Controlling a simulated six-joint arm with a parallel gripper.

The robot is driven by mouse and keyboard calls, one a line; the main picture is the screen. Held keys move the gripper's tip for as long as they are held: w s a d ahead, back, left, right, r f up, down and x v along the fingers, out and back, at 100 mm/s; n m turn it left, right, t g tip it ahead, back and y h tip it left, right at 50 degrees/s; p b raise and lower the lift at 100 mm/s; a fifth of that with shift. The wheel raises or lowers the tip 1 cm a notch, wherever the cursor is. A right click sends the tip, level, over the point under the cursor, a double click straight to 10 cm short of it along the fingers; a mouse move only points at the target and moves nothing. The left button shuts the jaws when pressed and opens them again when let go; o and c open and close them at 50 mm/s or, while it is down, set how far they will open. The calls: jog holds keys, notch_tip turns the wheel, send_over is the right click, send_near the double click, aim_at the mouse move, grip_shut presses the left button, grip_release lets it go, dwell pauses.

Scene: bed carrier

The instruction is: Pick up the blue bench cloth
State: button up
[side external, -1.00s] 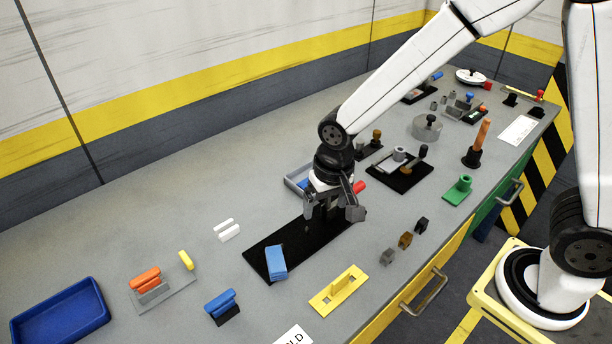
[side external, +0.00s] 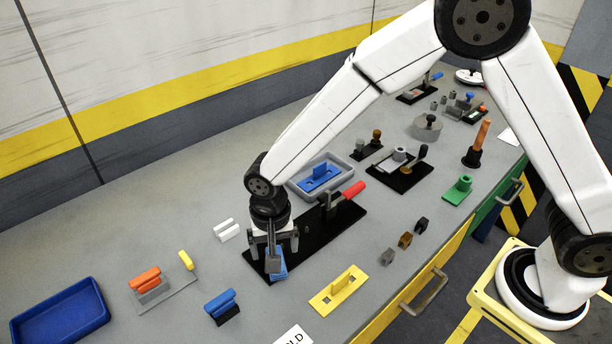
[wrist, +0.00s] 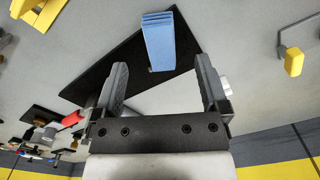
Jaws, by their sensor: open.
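The blue bench cloth (side external: 281,269) is a folded light blue block on the left end of a black mat (side external: 316,238). In the side view my gripper covers part of it. In the wrist view the cloth (wrist: 160,42) lies ahead of the fingertips, roughly midway between them. My gripper (side external: 273,255) points down over that end of the mat. In the wrist view its two fingers (wrist: 162,70) are spread apart with nothing between them. I cannot tell how far the fingertips are above the cloth.
A red-handled tool (side external: 352,190) stands on the mat's far end. A grey tray (side external: 297,188) with a blue piece is behind it. A blue-handled brush (side external: 222,305), white bars (side external: 226,230) and a yellow plate (side external: 338,288) lie around the mat. Bare bench shows between them.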

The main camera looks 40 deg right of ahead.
aim_at(283, 275)
jog(key=shift+f, duration=0.3)
jog(key=shift+f, duration=0.1)
jog(key=shift+w+d+f, duration=0.1)
jog(key=shift+w+f, duration=0.05)
jog(key=shift+f, duration=2.35)
grip_shut()
jog(key=shift+r, duration=0.15)
